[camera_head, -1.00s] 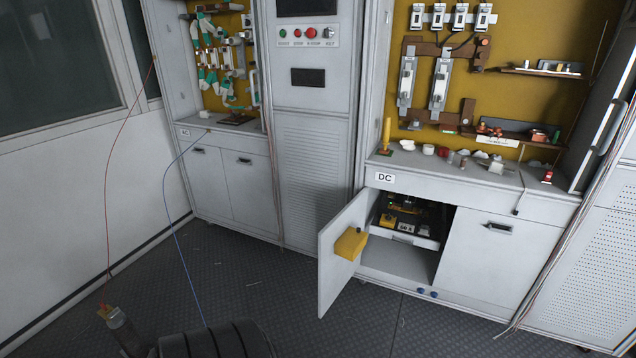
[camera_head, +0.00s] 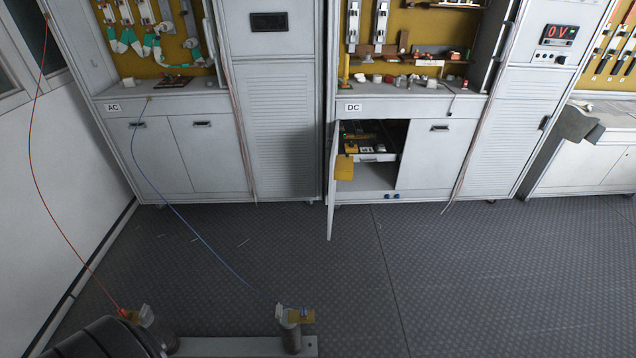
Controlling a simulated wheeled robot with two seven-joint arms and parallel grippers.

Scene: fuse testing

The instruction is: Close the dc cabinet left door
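The DC cabinet (camera_head: 415,107) stands against the back wall, with a "DC" label on its front edge. Its left door (camera_head: 333,195) is open and juts out toward me, seen nearly edge-on. A yellow box (camera_head: 344,168) is fixed on the door's inner side. The opening shows a dark compartment with a drawer-like tray (camera_head: 376,157) and small parts inside. The right door (camera_head: 436,158) of the same cabinet is shut. Neither of my grippers is in view.
The AC cabinet (camera_head: 160,105) stands left, its doors shut. Red (camera_head: 64,232) and blue (camera_head: 183,222) wires hang to posts (camera_head: 291,335) at the bottom. A black ribbed object (camera_head: 100,340) is at bottom left. Dark floor (camera_head: 480,270) before the DC cabinet is clear.

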